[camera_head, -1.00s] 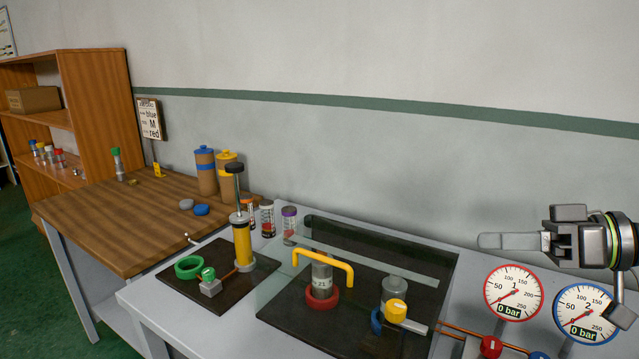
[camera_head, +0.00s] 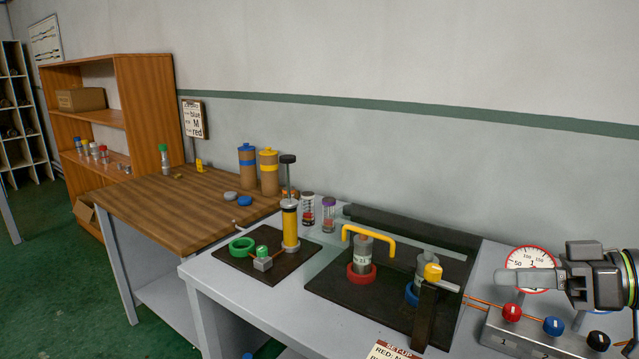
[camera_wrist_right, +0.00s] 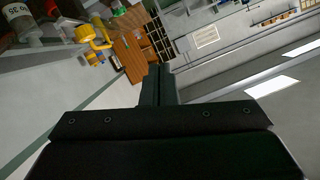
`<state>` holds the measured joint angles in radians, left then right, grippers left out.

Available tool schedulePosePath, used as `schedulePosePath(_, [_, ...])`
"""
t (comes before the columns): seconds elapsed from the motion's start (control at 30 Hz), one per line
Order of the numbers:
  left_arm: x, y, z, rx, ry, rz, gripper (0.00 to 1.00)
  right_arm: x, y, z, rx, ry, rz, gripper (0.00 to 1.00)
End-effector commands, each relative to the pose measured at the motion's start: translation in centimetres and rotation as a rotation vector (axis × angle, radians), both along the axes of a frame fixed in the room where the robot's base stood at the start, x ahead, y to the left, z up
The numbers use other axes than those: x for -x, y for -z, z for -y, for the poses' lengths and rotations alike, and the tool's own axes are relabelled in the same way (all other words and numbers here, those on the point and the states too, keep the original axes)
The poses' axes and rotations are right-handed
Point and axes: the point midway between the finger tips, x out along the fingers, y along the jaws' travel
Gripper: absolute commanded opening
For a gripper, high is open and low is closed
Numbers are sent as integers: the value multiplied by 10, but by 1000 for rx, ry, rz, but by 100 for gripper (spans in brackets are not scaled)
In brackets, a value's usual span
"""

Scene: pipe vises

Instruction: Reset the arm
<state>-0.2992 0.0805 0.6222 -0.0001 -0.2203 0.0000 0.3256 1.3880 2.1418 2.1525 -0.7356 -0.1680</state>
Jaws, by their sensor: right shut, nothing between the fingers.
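My right gripper (camera_head: 528,279) is at the right of the head view, in the air in front of the wall and partly over the red-rimmed gauge. Its fingers are shut with nothing between them and point left. In the right wrist view the shut fingers (camera_wrist_right: 158,86) point out toward the room. My left gripper is in neither view.
A wooden table (camera_head: 150,205) stands left. Air above the bench is free.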

Motion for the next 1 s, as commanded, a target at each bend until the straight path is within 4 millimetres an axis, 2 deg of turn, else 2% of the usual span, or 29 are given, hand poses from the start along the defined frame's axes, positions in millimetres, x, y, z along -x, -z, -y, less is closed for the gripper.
schedulePosePath(0.27, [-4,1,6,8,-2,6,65,5,67,-3,84,-4,-27,0])
schedulePosePath(0.37, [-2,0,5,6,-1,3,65,9,98,-5,128,1,-38,0])
schedulePosePath(0.47, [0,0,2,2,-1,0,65,16,139,-7,182,17,-55,0])
schedulePosePath(0.6, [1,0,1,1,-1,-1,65,32,201,-9,276,64,-89,0])
schedulePosePath(0.7, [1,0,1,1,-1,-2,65,45,241,-8,344,117,-120,0])
schedulePosePath(0.8, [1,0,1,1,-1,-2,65,59,275,-6,408,179,-157,0])
schedulePosePath(1.0, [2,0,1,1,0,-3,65,91,326,2,522,322,-247,0])
